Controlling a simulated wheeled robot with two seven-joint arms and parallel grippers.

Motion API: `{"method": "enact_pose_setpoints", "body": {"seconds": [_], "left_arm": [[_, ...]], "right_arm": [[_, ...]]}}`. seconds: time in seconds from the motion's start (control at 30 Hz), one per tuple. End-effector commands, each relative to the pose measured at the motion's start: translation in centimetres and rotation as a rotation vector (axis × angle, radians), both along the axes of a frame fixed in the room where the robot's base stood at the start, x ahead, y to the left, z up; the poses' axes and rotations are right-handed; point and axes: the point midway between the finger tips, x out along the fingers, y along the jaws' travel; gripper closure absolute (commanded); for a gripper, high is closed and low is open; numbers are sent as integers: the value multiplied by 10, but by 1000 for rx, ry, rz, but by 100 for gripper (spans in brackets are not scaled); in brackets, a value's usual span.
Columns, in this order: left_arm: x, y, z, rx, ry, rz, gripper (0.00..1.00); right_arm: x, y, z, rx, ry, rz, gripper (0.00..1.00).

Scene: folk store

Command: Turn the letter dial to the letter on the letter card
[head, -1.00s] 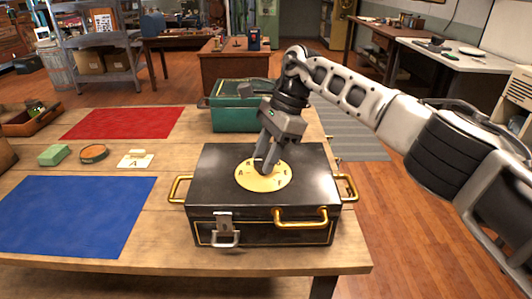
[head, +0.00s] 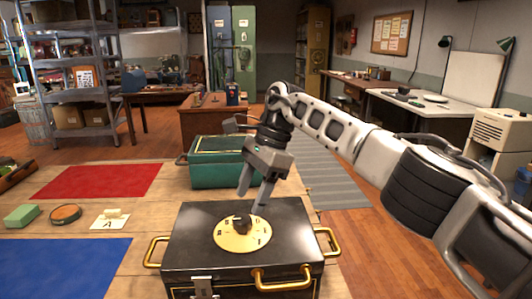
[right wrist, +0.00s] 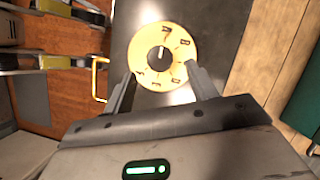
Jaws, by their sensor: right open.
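The brass letter dial (head: 232,241) is on the lid of a black box (head: 190,236). Its dark round knob (head: 243,222) sits at its centre; a pale pointer line shows on the knob (right wrist: 159,60) in the right wrist view. The letter card (head: 109,220) on the table at the left shows the letter A. My right gripper (head: 253,198) is open and empty above the dial, clear of the knob; in the right wrist view its fingers spread on either side of the dial. My left gripper is out of view.
A teal box (head: 222,172) stands just behind the black box. Brass handles (head: 285,279) stick out from the black box. A red mat (head: 98,182), a blue mat (head: 60,265), a green block (head: 21,215) and a round brown-rimmed item (head: 65,213) lie to the left.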

Motion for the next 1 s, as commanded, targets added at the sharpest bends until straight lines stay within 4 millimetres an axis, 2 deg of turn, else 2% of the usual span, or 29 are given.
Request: {"method": "enact_pose_setpoints", "body": {"seconds": [0.03, 0.2, 0.27, 0.3, 0.4, 0.63, 1.0], "left_arm": [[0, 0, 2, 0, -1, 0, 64], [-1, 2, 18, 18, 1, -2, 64], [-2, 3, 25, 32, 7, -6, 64], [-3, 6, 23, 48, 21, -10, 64], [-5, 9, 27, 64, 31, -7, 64], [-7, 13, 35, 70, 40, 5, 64], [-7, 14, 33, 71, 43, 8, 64]], "right_arm": [[2, -4, 16, 1, -3, -3, 43], [8, -18, 59, 1, -1, -3, 43], [10, -23, 73, 2, 1, -3, 43], [11, -25, 81, 2, 1, -2, 43], [13, -31, 94, 1, 1, -1, 43], [16, -38, 104, 0, 2, 2, 43], [17, -39, 104, 1, 0, 1, 43]]}}
